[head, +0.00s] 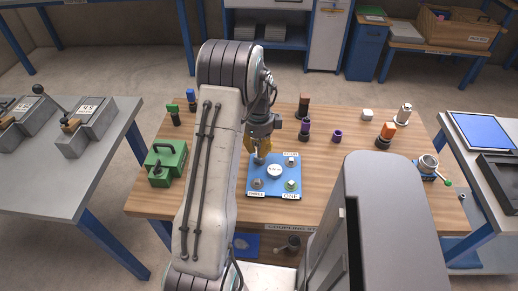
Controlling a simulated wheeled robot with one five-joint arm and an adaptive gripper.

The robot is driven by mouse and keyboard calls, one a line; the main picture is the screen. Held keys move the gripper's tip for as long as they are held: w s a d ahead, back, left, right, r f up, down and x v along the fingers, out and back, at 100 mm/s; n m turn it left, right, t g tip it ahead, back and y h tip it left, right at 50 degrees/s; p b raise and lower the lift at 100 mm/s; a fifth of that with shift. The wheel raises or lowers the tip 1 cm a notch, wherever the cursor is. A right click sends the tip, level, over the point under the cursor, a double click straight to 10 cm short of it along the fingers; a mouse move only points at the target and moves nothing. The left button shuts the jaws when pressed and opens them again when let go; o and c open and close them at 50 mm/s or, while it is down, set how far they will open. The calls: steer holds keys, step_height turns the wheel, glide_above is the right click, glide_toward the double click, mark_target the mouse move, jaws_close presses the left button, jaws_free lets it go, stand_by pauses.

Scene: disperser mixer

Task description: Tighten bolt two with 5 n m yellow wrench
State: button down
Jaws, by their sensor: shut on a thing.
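A blue plate (274,188) lies on the wooden table and carries several bolts with white labels around a round centre disc. The front-left label reads THREE and the front-right label reads ONE; the far-right label is too small to read surely. My gripper (261,150) points down over the plate's far-left corner and is shut on a yellow thing (249,143), probably the yellow wrench. A grey lower end reaches down at that corner. The bolt there is mostly hidden, and I cannot tell whether it is touched or whether it is bolt two.
A green box with a handle (166,163) stands left of my arm. Purple-banded (305,128), orange-topped (387,131) and silver (403,114) pieces stand on the table (365,118). A blue vise-like device (429,166) sits at the right edge. My arm hides the table's left middle.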

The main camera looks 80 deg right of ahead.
steer(key=shift+a+f+m, duration=0.1)
steer(key=shift+a+m, duration=0.05)
steer(key=shift+m, duration=0.65)
steer(key=m, duration=0.5)
steer(key=shift+w+b, duration=0.1)
steer(key=shift+b, duration=0.25)
steer(key=shift+m, duration=0.3)
steer(key=m, duration=0.5)
steer(key=shift+f+m, duration=0.1)
steer(key=shift+m, duration=0.3)
steer(key=c, duration=1.1)
jaws_free()
steer(key=shift+o, duration=0.2)
steer(key=shift+d, duration=0.2)
